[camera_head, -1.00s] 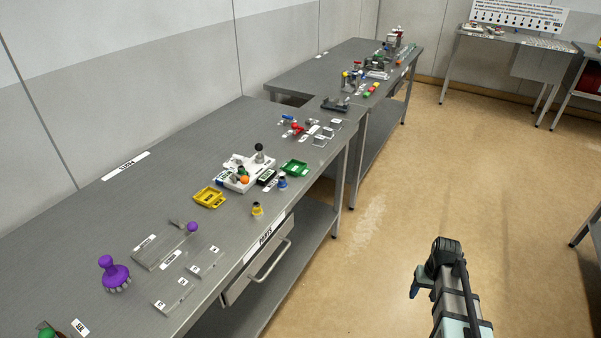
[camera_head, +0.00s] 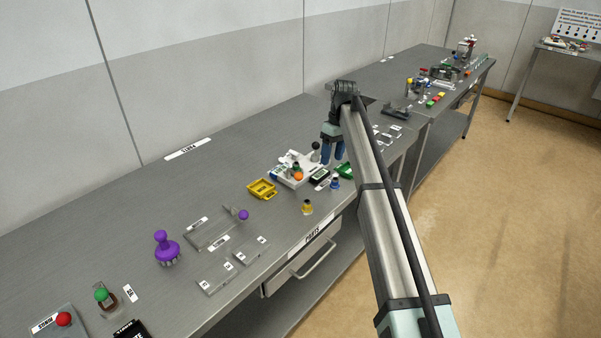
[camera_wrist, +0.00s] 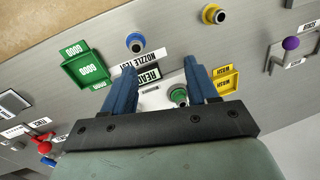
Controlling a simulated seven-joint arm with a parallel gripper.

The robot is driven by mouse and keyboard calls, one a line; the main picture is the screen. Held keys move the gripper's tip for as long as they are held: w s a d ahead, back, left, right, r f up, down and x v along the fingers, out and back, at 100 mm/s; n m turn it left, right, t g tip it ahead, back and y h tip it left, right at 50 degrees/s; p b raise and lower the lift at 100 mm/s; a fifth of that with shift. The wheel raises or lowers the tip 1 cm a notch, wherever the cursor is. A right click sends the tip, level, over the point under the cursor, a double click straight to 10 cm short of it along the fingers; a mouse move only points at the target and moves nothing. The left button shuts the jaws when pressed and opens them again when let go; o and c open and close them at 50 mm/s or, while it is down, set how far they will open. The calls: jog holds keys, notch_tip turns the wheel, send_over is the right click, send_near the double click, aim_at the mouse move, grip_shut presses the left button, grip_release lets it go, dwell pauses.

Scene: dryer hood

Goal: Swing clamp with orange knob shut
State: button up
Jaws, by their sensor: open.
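The orange knob (camera_head: 298,176) sits at the front of a white fixture (camera_head: 283,172) on the bench, in the head view. The clamp arm under it is too small to make out, so I cannot tell its angle. A green knob (camera_head: 296,166) is just behind the orange one and also shows between my fingers in the wrist view (camera_wrist: 179,95). My gripper (camera_head: 333,158) is open and empty, above and right of the fixture, with blue fingers pointing down. In the wrist view, my gripper (camera_wrist: 158,75) hides much of the fixture, and the orange knob is not visible.
A black knob (camera_head: 315,146) stands at the fixture's back, close to my fingers in the picture. A yellow tray (camera_head: 262,189), a green tray (camera_wrist: 85,65), a blue nozzle (camera_head: 335,183) and a yellow nozzle (camera_head: 307,207) surround it. Bare bench lies behind the fixture.

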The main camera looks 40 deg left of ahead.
jog(key=n, duration=0.2)
send_near(300, 173)
jog(key=f, duration=0.3)
jog(key=s+f, duration=0.1)
jog(key=f, duration=0.5)
jog(key=shift+s+a+f, duration=0.2)
jog(key=shift+s+f, duration=0.05)
jog(key=shift+c, duration=0.2)
grip_shut()
